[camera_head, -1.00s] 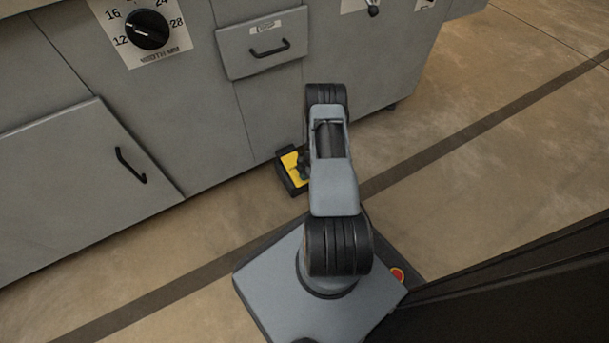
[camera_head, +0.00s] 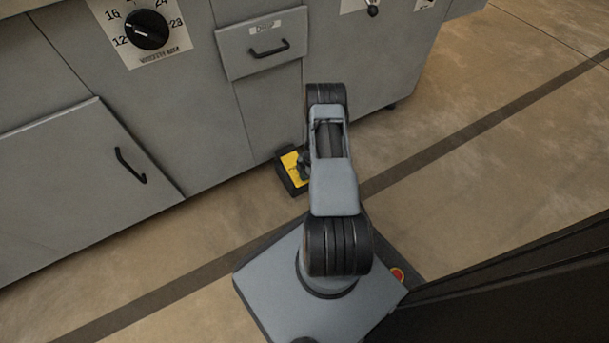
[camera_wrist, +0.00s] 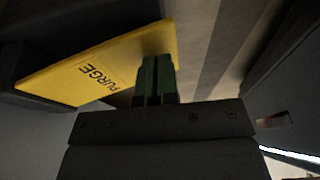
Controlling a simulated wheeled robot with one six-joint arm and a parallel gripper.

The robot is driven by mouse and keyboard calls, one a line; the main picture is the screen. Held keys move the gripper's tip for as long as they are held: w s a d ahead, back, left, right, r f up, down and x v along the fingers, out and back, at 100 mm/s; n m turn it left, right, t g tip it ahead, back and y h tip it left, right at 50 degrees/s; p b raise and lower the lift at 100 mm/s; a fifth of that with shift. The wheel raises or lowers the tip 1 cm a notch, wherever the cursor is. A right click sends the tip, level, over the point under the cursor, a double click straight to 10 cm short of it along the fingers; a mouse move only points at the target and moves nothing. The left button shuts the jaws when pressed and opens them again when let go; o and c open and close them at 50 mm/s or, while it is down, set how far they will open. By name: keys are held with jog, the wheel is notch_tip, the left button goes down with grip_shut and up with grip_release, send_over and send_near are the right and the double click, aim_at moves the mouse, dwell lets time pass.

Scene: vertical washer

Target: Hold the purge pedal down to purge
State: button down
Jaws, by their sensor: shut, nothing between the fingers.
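The purge pedal is a yellow plate (camera_head: 289,162) in a dark housing on the floor, at the foot of the grey machine. In the wrist view the yellow plate (camera_wrist: 100,68) fills the upper left, with the word PURGE on it. My gripper (camera_wrist: 157,62) has its green fingers shut together, empty, with the tips over the plate's right part. Whether the tips press on the plate or sit just above it I cannot tell. In the head view my arm partly hides the pedal's right side and most of my gripper.
The grey machine front (camera_head: 200,120) rises behind the pedal, with a black dial (camera_head: 147,29), a drawer (camera_head: 264,45) and a cabinet door (camera_head: 75,180). A dark panel (camera_head: 510,280) stands at the lower right. The floor right of the machine is clear.

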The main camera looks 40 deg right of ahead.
jog(key=s+p+v, duration=0.1)
jog(key=p+v, duration=0.2)
jog(key=v, duration=0.3)
jog(key=s+a+p+v, duration=0.1)
jog(key=s+p+v, duration=0.1)
jog(key=v, duration=0.5)
jog(key=shift+r+p, duration=0.3)
jog(key=shift+p, duration=0.4)
jog(key=shift+a, duration=0.1)
jog(key=w+a+r+m+h+p, duration=0.15)
jog(key=a+r+p, duration=0.35)
jog(key=r, duration=1)
jog(key=w+a+r+m+p, duration=0.25)
jog(key=r+p, duration=0.45)
jog(key=r, duration=0.8)
jog(key=w+a+r+m+p, duration=0.1)
jog(key=a+r+m+p, duration=0.4)
jog(key=r, duration=1)
jog(key=s+a+r+m+t+p, duration=0.1)
jog(key=s+a+r+m+p, duration=0.1)
jog(key=r+p, duration=0.4)
jog(key=s+a+r+m+t+h+p, duration=0.1)
jog(key=s+a+r+m+p, duration=0.2)
jog(key=r, duration=1.1)
jog(key=s+a+r+m+t+p, duration=0.1)
jog(key=s+a+r+m+p, duration=0.1)
jog(key=s+a+r+p, duration=0.4)
jog(key=shift+s+a+r+h+p, duration=0.2)
jog(key=shift+s+r+h+p, duration=0.15)
jog(key=shift+s+r+p, duration=1.45)
